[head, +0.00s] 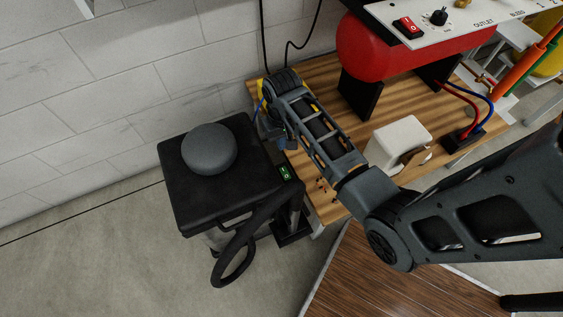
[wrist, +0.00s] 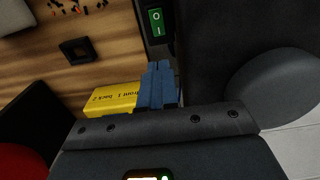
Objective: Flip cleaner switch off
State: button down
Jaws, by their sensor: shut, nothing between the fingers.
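The cleaner (head: 185,195) is a black boxy unit with a round dark dome on top, standing on the floor left of the wooden bench. Its green rocker switch (head: 284,172) sits on the edge facing the bench. In the wrist view the green switch (wrist: 156,22) shows white O and I marks; I cannot tell which side is pressed. My gripper (head: 288,143) is above the gap between cleaner and bench, close to the switch and apart from it. In the wrist view its blue fingers (wrist: 158,75) are together and empty, pointing towards the switch.
The wooden bench (head: 330,75) holds a red tank (head: 375,50), a white block (head: 402,140) and a yellow labelled item (wrist: 110,98) beside my fingers. A black hose (head: 240,250) loops in front of the cleaner. A panel with a red switch (head: 408,27) is at upper right.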

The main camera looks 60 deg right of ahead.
aim_at(282, 168)
notch_tip(282, 168, down, 13)
jog(key=shift+r+b, duration=0.1)
jog(key=shift+b, duration=1.1)
jog(key=shift+s, duration=0.1)
jog(key=shift+s+a+r+p, duration=0.25)
jog(key=shift+s+a+p, duration=0.05)
jog(key=shift+p, duration=0.35)
jog(key=shift+s+a, duration=0.1)
jog(key=shift+s, duration=0.1)
